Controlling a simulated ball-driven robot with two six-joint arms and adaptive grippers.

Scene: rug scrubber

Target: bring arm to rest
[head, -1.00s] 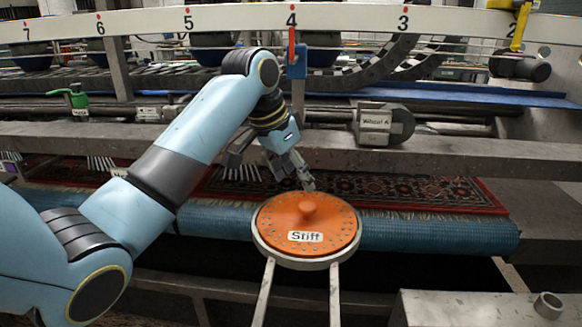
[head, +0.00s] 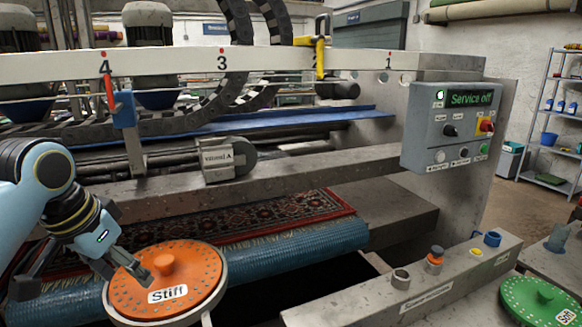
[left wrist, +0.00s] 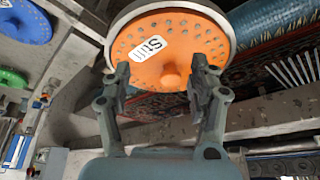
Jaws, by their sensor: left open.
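My left gripper (head: 136,271) is open and comes in from the left in the head view. Its fingertips are by the orange disc (head: 196,285), labelled "Stiff", near its central knob (head: 163,264). In the left wrist view the open gripper (left wrist: 160,72) shows the knob (left wrist: 171,76) between its two fingers in the picture, with nothing clamped. Whether the fingers touch the disc I cannot tell. The disc sits level on a round holder at the front of the machine. My right gripper is not in view.
A patterned rug (head: 290,215) lies behind the disc over a blue roller (head: 300,248). A control box (head: 460,128) reads "Service off". A metal ledge (head: 345,310) with small fittings stands at the right front, with a green "Soft" disc (head: 535,297) beyond it.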

